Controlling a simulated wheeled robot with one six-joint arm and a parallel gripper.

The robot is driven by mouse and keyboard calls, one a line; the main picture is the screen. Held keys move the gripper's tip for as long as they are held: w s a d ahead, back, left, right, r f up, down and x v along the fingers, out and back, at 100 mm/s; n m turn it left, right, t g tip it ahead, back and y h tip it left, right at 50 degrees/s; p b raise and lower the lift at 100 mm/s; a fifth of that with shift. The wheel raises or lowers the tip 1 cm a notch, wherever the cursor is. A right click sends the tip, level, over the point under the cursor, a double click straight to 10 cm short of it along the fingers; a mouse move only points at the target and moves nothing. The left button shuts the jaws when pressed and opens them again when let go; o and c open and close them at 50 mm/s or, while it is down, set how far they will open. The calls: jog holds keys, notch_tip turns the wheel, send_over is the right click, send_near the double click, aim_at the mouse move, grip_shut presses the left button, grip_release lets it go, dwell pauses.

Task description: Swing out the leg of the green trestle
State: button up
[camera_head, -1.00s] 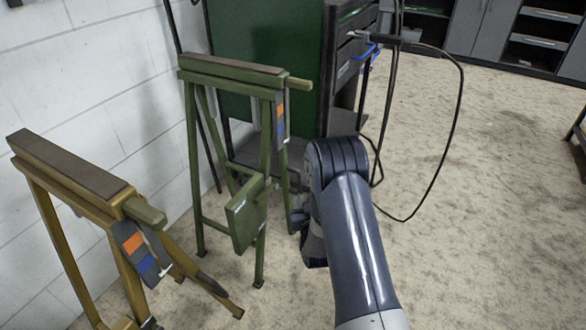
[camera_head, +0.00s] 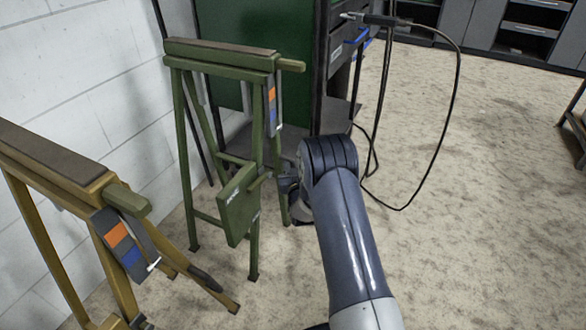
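The green trestle (camera_head: 222,58) stands upright near the white wall, left of the middle. A green plate (camera_head: 238,206) sits low on its near side. Its right-hand leg (camera_head: 282,205) stands close to the frame. A tag with orange and blue patches (camera_head: 271,107) hangs by its top right end. My gripper (camera_head: 285,188) is at the end of my blue-grey arm, low beside the trestle's right side. The arm's wrist hides most of it, so I cannot see its fingers or whether it touches the leg.
A yellow trestle (camera_head: 72,168) stands at the near left. A dark green and black cabinet (camera_head: 330,80) stands behind the green trestle. A black cable (camera_head: 457,110) loops down to the floor right of it. The floor (camera_head: 480,220) on the right is clear.

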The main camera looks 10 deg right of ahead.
jog(key=shift+w, duration=0.1)
jog(key=shift+c, duration=0.2)
grip_shut()
jog(key=shift+w+d+r+n+t, duration=0.15)
jog(key=shift+w+d+r+t, duration=0.1)
jog(key=shift+w+d, duration=0.3)
jog(key=shift+w+d+r+n+t, duration=0.15)
jog(key=shift+w+d+r+t, duration=0.15)
jog(key=shift+w, duration=0.4)
jog(key=shift+f, duration=0.1)
jog(key=shift+o, duration=0.2)
grip_release()
jog(key=shift+d+f, duration=0.1)
jog(key=s+p, duration=0.3)
jog(key=s, duration=0.7)
jog(key=shift+s+a+f+p, duration=0.2)
jog(key=shift+s+f+p, duration=0.15)
jog(key=shift+f, duration=0.1)
